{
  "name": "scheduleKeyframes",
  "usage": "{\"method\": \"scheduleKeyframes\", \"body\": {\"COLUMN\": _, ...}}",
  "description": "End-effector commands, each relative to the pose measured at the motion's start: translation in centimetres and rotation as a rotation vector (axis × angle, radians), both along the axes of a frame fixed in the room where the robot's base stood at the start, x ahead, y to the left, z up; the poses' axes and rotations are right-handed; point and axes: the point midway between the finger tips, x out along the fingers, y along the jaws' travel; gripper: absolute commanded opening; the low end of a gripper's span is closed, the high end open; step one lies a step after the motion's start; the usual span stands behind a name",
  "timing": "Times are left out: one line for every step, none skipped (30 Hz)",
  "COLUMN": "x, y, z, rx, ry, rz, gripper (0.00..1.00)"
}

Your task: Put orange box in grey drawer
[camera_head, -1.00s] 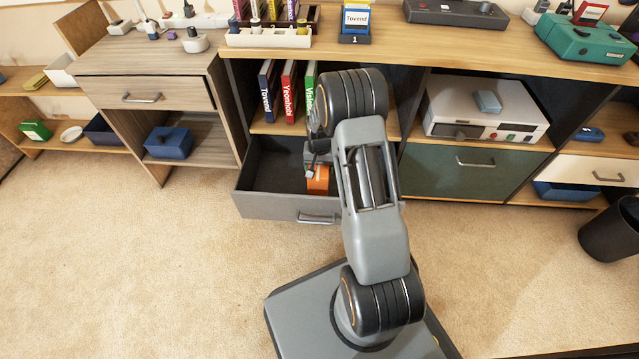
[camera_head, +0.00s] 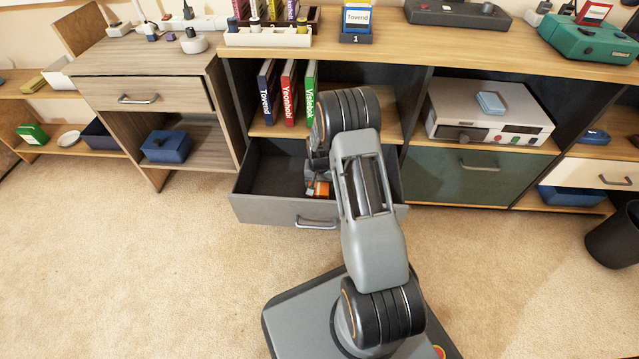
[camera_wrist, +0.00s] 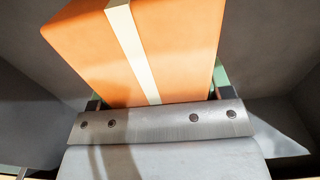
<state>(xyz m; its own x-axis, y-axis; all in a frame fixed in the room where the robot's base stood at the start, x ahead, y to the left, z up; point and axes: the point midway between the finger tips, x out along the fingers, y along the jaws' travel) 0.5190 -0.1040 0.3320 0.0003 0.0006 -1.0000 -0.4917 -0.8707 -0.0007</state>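The grey drawer (camera_head: 265,211) is pulled open in the lower middle of the cabinet, below the shelf of books. The orange box (camera_head: 320,188) is inside the drawer's opening, partly hidden by my gripper and arm. In the wrist view the orange box (camera_wrist: 165,50), with a pale stripe, fills the space in front of my gripper (camera_wrist: 155,98). Finger parts show at both sides of the box, and my gripper looks shut on it. In the head view my gripper (camera_head: 311,180) points down into the drawer. Whether the box touches the drawer floor is unclear.
Upright books (camera_head: 288,92) stand on the shelf above the drawer. A closed green drawer (camera_head: 450,178) is to the right, under a white device (camera_head: 490,112). A wooden desk unit (camera_head: 140,92) stands at left. The drawer's left part is empty.

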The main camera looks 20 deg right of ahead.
Motion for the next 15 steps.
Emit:
{"method": "scheduleKeyframes", "body": {"x": 0.00, "y": 0.00, "z": -0.04, "rx": 0.000, "ry": 0.000, "rz": 0.000, "gripper": 0.76}}
{"method": "scheduleKeyframes", "body": {"x": 0.00, "y": 0.00, "z": -0.03, "rx": 0.000, "ry": 0.000, "rz": 0.000, "gripper": 0.79}}
{"method": "scheduleKeyframes", "body": {"x": 0.00, "y": 0.00, "z": -0.03, "rx": 0.000, "ry": 0.000, "rz": 0.000, "gripper": 0.83}}
{"method": "scheduleKeyframes", "body": {"x": 0.00, "y": 0.00, "z": -0.03, "rx": 0.000, "ry": 0.000, "rz": 0.000, "gripper": 0.86}}
{"method": "scheduleKeyframes", "body": {"x": -0.01, "y": 0.00, "z": -0.03, "rx": 0.000, "ry": 0.000, "rz": 0.000, "gripper": 0.88}}
{"method": "scheduleKeyframes", "body": {"x": -0.01, "y": 0.00, "z": -0.03, "rx": 0.000, "ry": 0.000, "rz": 0.000, "gripper": 0.92}}
{"method": "scheduleKeyframes", "body": {"x": -0.01, "y": 0.00, "z": -0.03, "rx": 0.000, "ry": 0.000, "rz": 0.000, "gripper": 0.95}}
{"method": "scheduleKeyframes", "body": {"x": -0.01, "y": 0.00, "z": -0.03, "rx": 0.000, "ry": 0.000, "rz": 0.000, "gripper": 0.98}}
{"method": "scheduleKeyframes", "body": {"x": -0.01, "y": 0.00, "z": -0.03, "rx": 0.000, "ry": 0.000, "rz": 0.000, "gripper": 0.98}}
{"method": "scheduleKeyframes", "body": {"x": -0.01, "y": 0.00, "z": -0.02, "rx": 0.000, "ry": 0.000, "rz": 0.000, "gripper": 0.98}}
{"method": "scheduleKeyframes", "body": {"x": -0.01, "y": 0.00, "z": -0.02, "rx": 0.000, "ry": 0.000, "rz": 0.000, "gripper": 0.98}}
{"method": "scheduleKeyframes", "body": {"x": -0.01, "y": 0.00, "z": -0.02, "rx": 0.000, "ry": 0.000, "rz": 0.000, "gripper": 0.98}}
{"method": "scheduleKeyframes", "body": {"x": -0.01, "y": 0.00, "z": -0.02, "rx": 0.000, "ry": 0.000, "rz": 0.000, "gripper": 0.98}}
{"method": "scheduleKeyframes", "body": {"x": 0.00, "y": 0.00, "z": 0.00, "rx": 0.000, "ry": 0.000, "rz": 0.000, "gripper": 0.98}}
{"method": "scheduleKeyframes", "body": {"x": 0.00, "y": 0.00, "z": 0.10, "rx": 0.000, "ry": 0.000, "rz": 0.000, "gripper": 0.98}}
